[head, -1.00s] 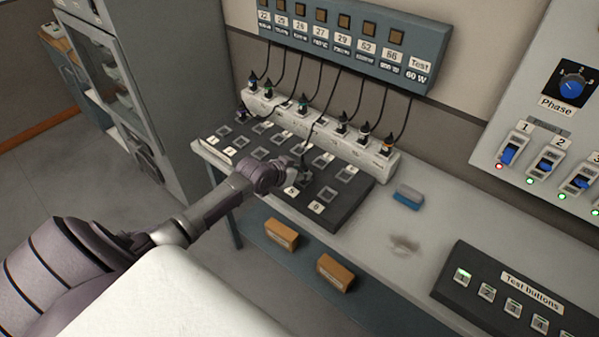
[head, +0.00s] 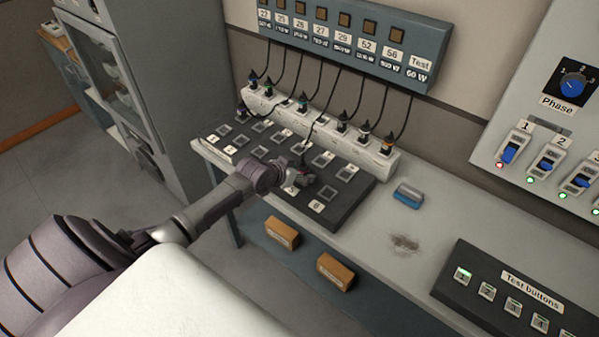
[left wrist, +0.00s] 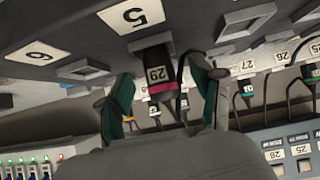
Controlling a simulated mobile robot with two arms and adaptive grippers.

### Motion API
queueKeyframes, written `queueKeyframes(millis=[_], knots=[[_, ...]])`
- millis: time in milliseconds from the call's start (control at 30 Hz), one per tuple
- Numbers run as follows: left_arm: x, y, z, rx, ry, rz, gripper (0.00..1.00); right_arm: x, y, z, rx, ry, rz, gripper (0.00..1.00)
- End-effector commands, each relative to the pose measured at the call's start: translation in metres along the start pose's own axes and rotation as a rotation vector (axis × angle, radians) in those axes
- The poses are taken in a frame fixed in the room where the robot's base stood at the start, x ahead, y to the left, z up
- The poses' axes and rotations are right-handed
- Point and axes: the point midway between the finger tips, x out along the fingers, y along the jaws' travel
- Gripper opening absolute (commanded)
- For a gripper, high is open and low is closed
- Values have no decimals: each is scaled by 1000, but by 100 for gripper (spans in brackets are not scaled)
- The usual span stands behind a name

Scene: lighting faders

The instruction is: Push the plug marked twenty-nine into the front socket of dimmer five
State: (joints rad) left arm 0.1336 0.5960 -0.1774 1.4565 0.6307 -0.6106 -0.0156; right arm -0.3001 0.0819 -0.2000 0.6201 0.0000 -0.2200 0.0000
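The plug marked 29 (left wrist: 157,72), dark with a pink band, stands at the socket beside label 5 (left wrist: 137,15) in the left wrist view, its front end against the panel. How deep it sits cannot be told. My left gripper (left wrist: 163,100) has its green-padded fingers spread on either side of the plug, with gaps visible. In the head view my left gripper (head: 303,181) is over the front row of the dark dimmer panel (head: 352,204) and largely hides the plug. My right gripper is not in view.
A white strip (head: 378,167) with several corded plugs runs behind the panel. A blue block (head: 408,197) lies right of it. A test button box (head: 510,297) stands at the front right. Two orange-brown boxes (head: 281,233) (head: 335,271) sit below the table edge.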

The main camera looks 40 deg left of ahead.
Motion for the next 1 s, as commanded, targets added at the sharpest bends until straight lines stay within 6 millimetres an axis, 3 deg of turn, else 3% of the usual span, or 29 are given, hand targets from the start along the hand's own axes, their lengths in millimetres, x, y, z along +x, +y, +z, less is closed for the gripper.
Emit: queueKeyframes(millis=[333,800,1000], knots=[[-12,-1,0,1,2,0,66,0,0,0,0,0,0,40],[-101,0,1,2,-1,0,66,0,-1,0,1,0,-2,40],[-118,0,0,1,0,0,66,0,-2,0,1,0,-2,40]])
